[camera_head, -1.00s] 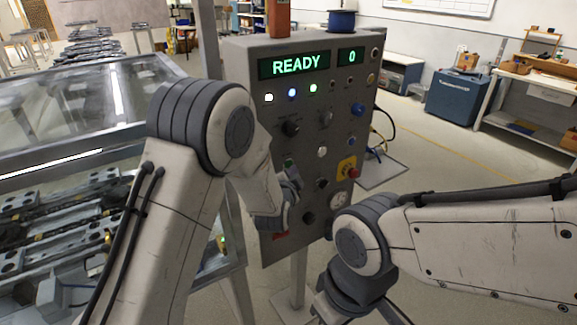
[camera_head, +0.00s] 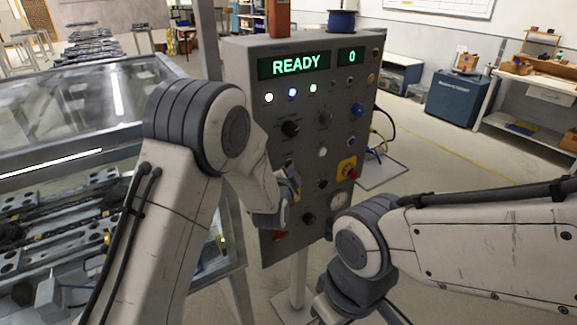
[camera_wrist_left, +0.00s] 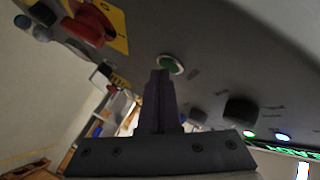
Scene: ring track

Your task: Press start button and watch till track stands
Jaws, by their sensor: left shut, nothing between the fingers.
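The grey control panel (camera_head: 258,150) stands ahead, its display (camera_head: 293,65) reading READY and its counter (camera_head: 350,57) reading 0. A green button with a pale ring (camera_wrist_left: 171,64) shows in the left wrist view, just beyond my left fingertips. My left gripper (camera_wrist_left: 158,74) is shut and empty, very close to the button; I cannot tell whether it touches. In the head view my wrist partly covers that area of the panel. The track (camera_head: 60,220) lies under the clear cover at left, carrying dark and grey parts. My right gripper is out of view below my right arm.
A red emergency stop on a yellow plate (camera_head: 348,170) sits at the panel's lower right. A black knob (camera_head: 290,129) and a blue button (camera_head: 358,110) are near. Three lamps glow under the display. Open floor lies right of the panel.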

